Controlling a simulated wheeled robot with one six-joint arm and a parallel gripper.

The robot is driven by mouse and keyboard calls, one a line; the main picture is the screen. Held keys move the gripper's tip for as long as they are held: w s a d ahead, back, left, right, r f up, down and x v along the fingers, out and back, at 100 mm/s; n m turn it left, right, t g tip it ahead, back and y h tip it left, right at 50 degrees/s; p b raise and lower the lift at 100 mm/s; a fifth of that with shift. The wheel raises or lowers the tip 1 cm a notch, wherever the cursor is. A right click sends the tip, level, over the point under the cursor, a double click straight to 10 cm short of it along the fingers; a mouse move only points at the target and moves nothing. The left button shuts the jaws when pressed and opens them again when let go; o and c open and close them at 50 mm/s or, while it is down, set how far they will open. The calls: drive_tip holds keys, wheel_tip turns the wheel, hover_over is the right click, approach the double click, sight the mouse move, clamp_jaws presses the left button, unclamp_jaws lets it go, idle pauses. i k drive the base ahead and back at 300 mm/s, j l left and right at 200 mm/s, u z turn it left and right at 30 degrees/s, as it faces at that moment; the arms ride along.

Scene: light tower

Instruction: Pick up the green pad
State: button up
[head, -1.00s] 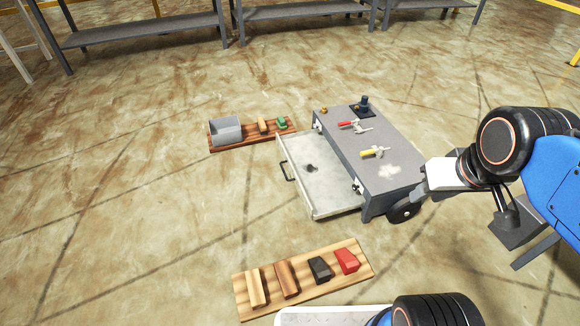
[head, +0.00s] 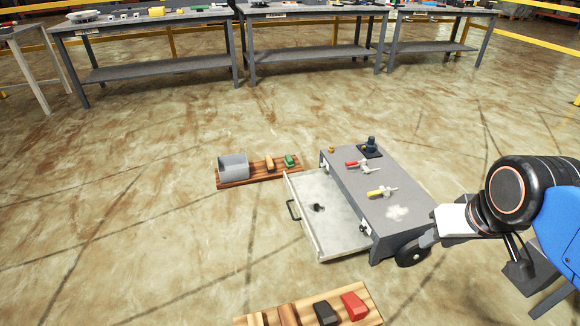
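A small green block (head: 289,160), which looks like the green pad, lies at the right end of a wooden board (head: 232,184) on the floor. A tan block (head: 269,164) lies just left of it. My gripper (head: 428,239) is at the right, beside the near right corner of the grey drawer unit and well away from the green block. Its fingertips are small and partly lost against the unit and a dark wheel, so whether they are open cannot be made out.
A grey bin (head: 233,166) stands on the same board. The grey unit (head: 362,185) holds red and yellow-handled tools, its drawer (head: 325,222) pulled out left. A nearer board (head: 363,300) carries several blocks. Workbenches (head: 150,68) stand behind. Floor on the left is clear.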

sight(289, 161)
drive_tip(key=k+j, duration=0.2)
drive_tip(key=j, duration=0.2)
drive_tip(key=k+j, duration=0.15)
drive_tip(key=j, duration=0.25)
drive_tip(key=k+j, duration=0.2)
drive_tip(key=j, duration=0.2)
drive_tip(key=k+j, duration=0.15)
drive_tip(key=j, duration=0.25)
drive_tip(key=k+j, duration=0.2)
drive_tip(key=j, duration=0.2)
drive_tip(key=i+j, duration=0.15)
drive_tip(key=j, duration=0.6)
drive_tip(key=i+j+z, duration=0.15)
drive_tip(key=j, duration=1.3)
drive_tip(key=i+j+z, duration=0.1)
drive_tip(key=i+j, duration=0.5)
drive_tip(key=i, duration=0.15)
drive_tip(key=i+j, duration=0.65)
drive_tip(key=i+l+z, duration=0.1)
drive_tip(key=i, duration=1.05)
drive_tip(key=i+l, duration=0.15)
drive_tip(key=i, duration=1)
drive_tip(key=l+z, duration=0.05)
